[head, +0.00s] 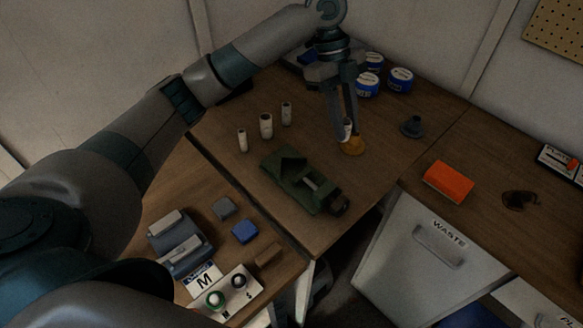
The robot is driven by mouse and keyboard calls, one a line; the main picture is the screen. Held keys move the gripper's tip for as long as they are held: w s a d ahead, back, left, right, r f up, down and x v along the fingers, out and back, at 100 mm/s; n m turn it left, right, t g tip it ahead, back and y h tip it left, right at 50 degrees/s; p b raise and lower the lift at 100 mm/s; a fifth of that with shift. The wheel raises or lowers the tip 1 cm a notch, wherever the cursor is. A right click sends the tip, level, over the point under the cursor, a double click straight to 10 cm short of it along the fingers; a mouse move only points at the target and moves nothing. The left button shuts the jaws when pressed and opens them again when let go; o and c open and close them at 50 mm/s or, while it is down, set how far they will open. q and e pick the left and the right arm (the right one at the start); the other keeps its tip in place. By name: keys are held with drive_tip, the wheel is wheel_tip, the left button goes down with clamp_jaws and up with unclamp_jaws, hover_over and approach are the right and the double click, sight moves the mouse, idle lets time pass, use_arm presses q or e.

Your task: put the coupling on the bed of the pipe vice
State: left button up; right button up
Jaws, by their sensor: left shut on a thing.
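The green pipe vice (303,181) sits on the wooden bench near its front edge, with its bed uncovered. My left gripper (345,132) points down over the bench, behind and right of the vice. It is shut on a small white piece (347,128), mostly hidden by the fingers, which looks like the coupling. An amber-brown round thing (353,147) shows right at the fingertips; I cannot tell whether it touches the white piece. My right gripper is not in view.
Blue-and-white tins (400,79) stand at the back, and a dark grey flanged piece (411,127) to the right. An orange block (448,181) lies on the right bench. Bench around the vice's right side is clear.

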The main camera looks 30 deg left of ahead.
use_arm(q)
drive_tip(key=shift+a+f, duration=0.15)
drive_tip(key=shift+a, duration=0.1)
drive_tip(key=s+a+f+p, duration=0.1)
drive_tip(key=s+a+f, duration=0.1)
drive_tip(key=a, duration=0.1)
drive_tip(key=s+a+f+p, duration=0.1)
drive_tip(key=a+f, duration=0.1)
drive_tip(key=a, duration=0.1)
drive_tip(key=s+a+f+p, duration=0.2)
drive_tip(key=a, duration=0.1)
drive_tip(key=shift+s, duration=0.3)
drive_tip(key=shift+s+a+f, duration=0.2)
drive_tip(key=shift+a+f, duration=0.05)
drive_tip(key=shift+f, duration=0.1)
drive_tip(key=shift+f, duration=0.1)
drive_tip(key=shift+f+p, duration=0.2)
drive_tip(key=shift+p, duration=0.1)
wheel_tip(320, 180, down, 3)
drive_tip(key=shift+f+p, duration=0.15)
drive_tip(key=shift+p, duration=0.6)
drive_tip(key=shift+f, duration=0.1)
